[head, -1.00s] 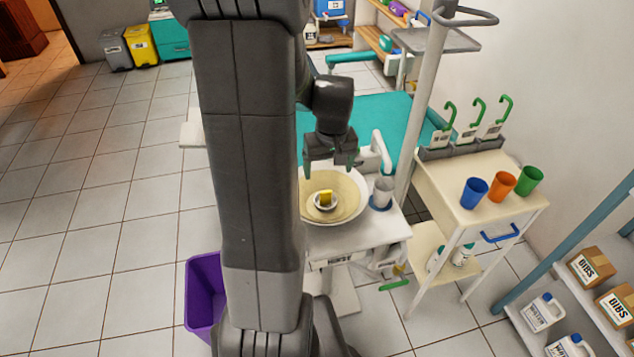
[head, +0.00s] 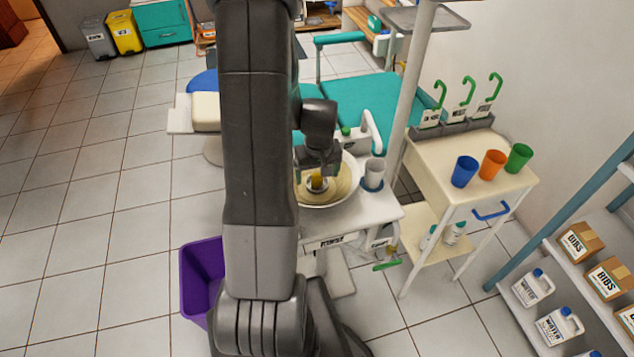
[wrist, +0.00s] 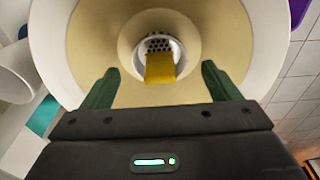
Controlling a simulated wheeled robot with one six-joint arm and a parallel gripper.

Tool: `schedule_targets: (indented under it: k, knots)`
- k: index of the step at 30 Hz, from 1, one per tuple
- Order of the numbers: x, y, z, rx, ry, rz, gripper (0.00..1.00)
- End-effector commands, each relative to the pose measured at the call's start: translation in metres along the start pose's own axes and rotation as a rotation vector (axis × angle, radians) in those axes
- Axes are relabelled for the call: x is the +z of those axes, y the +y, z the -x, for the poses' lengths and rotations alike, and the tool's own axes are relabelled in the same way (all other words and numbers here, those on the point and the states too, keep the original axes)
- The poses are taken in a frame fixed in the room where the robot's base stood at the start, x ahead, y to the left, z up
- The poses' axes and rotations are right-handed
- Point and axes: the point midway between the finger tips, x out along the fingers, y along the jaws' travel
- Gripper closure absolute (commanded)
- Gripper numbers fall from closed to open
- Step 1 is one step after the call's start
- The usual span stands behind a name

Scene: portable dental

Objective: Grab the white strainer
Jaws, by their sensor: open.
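The white strainer (wrist: 157,43) sits in the middle of the cream basin in the wrist view, with dark holes in its floor. A yellow block-like piece (wrist: 160,68) stands up from it on the near side. In the head view the strainer (head: 314,189) is small and partly hidden by my gripper. My gripper (wrist: 156,85) is open and empty, its green fingers spread to either side of the strainer and short of it. In the head view my gripper (head: 318,172) hangs over the basin.
The round basin (head: 345,192) has a raised white rim. A grey-white cup (head: 374,172) stands close at its right, with a curved white spout behind. A cart (head: 450,180) with a blue cup (head: 465,171) and other cups stands further right. A purple bin (head: 201,280) is at left.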

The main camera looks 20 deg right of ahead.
Motion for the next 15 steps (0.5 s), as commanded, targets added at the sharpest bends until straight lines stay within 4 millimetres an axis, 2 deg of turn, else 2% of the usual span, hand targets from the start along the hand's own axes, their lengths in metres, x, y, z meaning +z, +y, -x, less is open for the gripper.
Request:
schedule_targets:
  k: [3,6,15]
  knots:
    - [0.000,0.000,-0.015,-0.001,-0.002,0.000,0.17]
    - [-0.001,0.000,-0.022,0.000,-0.001,0.000,0.17]
    - [-0.001,0.000,-0.025,0.001,0.001,0.000,0.17]
